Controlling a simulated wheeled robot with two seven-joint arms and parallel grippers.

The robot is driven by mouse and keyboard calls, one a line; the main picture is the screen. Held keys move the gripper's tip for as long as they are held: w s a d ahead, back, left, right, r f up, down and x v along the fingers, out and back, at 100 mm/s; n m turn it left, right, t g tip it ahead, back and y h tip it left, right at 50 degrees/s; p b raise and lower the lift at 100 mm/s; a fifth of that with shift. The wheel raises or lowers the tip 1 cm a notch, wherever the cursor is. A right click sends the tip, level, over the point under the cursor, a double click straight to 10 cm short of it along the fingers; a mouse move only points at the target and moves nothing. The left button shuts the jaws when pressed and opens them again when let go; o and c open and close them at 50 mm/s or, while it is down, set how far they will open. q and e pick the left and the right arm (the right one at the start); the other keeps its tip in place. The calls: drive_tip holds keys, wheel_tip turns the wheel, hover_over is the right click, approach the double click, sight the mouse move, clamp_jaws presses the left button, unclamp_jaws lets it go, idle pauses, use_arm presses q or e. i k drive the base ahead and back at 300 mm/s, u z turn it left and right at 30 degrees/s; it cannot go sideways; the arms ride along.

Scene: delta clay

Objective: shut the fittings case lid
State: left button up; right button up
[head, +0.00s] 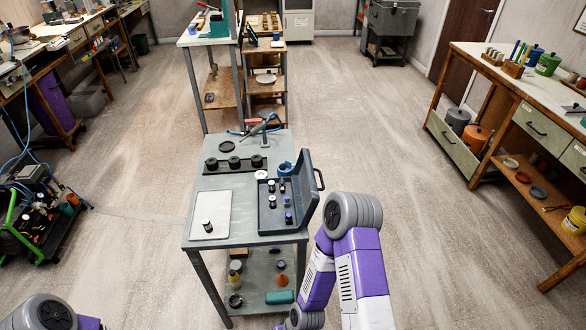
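The fittings case (268,226) lies open at the right side of the grey-topped cart (240,186). It is dark blue, with several small dark and light fittings standing inside. Its lid (306,196) stands raised along the case's right side, with a dark handle (320,180) on its outer side. My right arm shows at lower right, its grey joint close to the lid in the picture; I cannot tell whether they touch. Neither of my grippers is in view; only a bit of my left arm shows at the bottom left corner.
A pale board (211,212) with a small fitting lies left of the case. A dark rack (212,166) with round black pieces and a blue tape roll (286,169) are behind. A clamp-like tool (264,127) is at the cart's far edge.

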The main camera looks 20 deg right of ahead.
sight(306, 193)
drive_tip(key=u, duration=2.3)
drive_tip(key=k, duration=1.8)
drive_tip(key=z, duration=2.05)
drive_tip(key=k, duration=0.4)
drive_tip(key=u, duration=0.45)
drive_tip(key=i, duration=1.1)
drive_tip(key=z, duration=0.2)
